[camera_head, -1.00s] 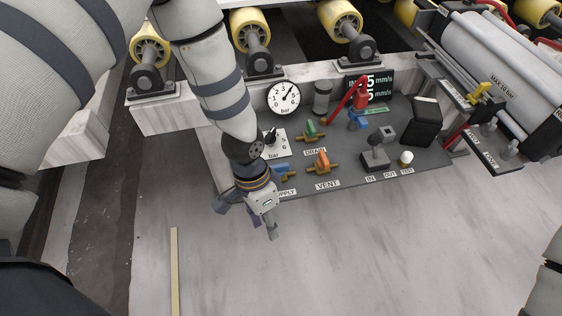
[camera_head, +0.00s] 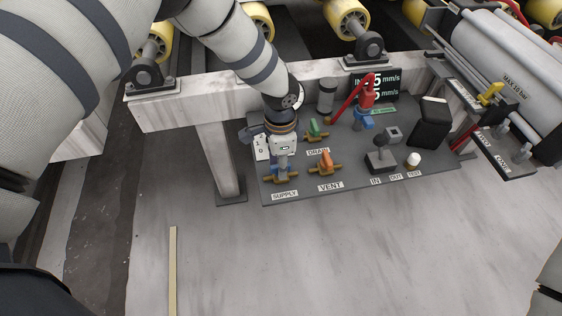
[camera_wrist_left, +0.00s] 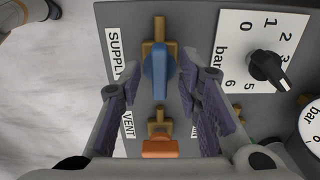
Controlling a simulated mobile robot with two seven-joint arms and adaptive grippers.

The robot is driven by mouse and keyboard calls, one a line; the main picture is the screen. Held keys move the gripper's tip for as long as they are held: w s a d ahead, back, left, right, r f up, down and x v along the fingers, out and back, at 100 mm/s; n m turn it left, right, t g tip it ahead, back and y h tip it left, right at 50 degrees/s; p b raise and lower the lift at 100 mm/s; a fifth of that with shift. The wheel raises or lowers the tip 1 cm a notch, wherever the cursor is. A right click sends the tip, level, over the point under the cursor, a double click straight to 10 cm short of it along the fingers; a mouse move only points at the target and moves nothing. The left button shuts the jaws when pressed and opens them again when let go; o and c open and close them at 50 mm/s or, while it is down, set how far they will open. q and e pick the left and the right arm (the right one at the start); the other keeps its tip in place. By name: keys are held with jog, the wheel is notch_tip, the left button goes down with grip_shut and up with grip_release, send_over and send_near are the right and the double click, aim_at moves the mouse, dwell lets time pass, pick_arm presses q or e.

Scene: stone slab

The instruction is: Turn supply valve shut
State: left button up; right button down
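The supply valve (camera_wrist_left: 159,70) has a blue handle on a brass body, and the handle lies roughly in line with the brass pipe in the left wrist view. My left gripper (camera_wrist_left: 160,92) is open, with one purple-padded finger on each side of the handle and visible gaps to it. In the head view my left gripper (camera_head: 283,160) is over the valve above the SUPPLY label (camera_head: 285,195) and hides most of it. My right gripper is out of view.
The orange vent valve (camera_head: 325,163) is close by on the right, with the green drain valve (camera_head: 314,130) behind it. A black selector knob (camera_wrist_left: 267,68) is beside the supply valve. A joystick (camera_head: 378,155) stands farther right.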

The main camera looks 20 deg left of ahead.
pick_arm(q)
grip_shut()
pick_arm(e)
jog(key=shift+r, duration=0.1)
pick_arm(q)
jog(key=n, duration=0.3)
jog(key=shift+r, duration=0.1)
jog(key=n, duration=0.3)
jog(key=shift+n+p, duration=0.3)
jog(key=shift+n, duration=0.1)
jog(key=n, duration=1.1)
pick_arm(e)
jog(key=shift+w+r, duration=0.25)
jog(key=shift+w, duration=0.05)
